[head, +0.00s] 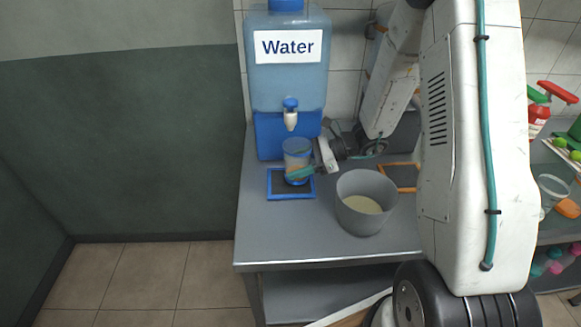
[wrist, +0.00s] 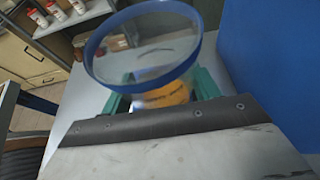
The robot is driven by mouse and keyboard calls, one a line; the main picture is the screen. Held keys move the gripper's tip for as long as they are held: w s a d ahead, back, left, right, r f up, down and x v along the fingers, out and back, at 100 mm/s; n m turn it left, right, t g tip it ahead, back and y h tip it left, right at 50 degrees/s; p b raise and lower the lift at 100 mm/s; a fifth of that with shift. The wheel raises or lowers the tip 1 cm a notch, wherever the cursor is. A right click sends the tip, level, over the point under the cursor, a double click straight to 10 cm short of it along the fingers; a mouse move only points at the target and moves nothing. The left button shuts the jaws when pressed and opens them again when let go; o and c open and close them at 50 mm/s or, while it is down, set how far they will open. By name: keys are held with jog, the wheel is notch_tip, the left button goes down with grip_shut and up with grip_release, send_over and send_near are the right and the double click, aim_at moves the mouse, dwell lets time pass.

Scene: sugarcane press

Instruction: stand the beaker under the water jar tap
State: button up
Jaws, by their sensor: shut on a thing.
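The water jar (head: 287,80) is a tall blue container labelled "Water" at the back left of the counter. Its tap (head: 291,118) has a blue top and a white spout. The clear beaker (head: 297,152) with a blue rim is below the tap, upright, above the blue-framed dark mat (head: 276,190). I cannot tell if it touches the mat. My gripper (head: 303,173) is shut on the beaker's lower part from the right. In the wrist view the beaker's rim (wrist: 143,78) is close up, between the green fingers (wrist: 160,98). Something orange shows behind or in the beaker.
A grey pot (head: 352,219) with pale contents stands right of the mat. An orange-framed mat (head: 403,177) lies behind it, partly hidden by my arm. The counter's front left is clear.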

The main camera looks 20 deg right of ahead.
jog(key=shift+x, duration=1.05)
jog(key=shift+f, duration=0.15)
jog(key=shift+f, duration=0.15)
jog(key=o, duration=1.1)
jog(key=shift+r, duration=0.2)
jog(key=v, duration=0.7)
jog(key=shift+s+d, duration=0.1)
jog(key=shift+d, duration=0.15)
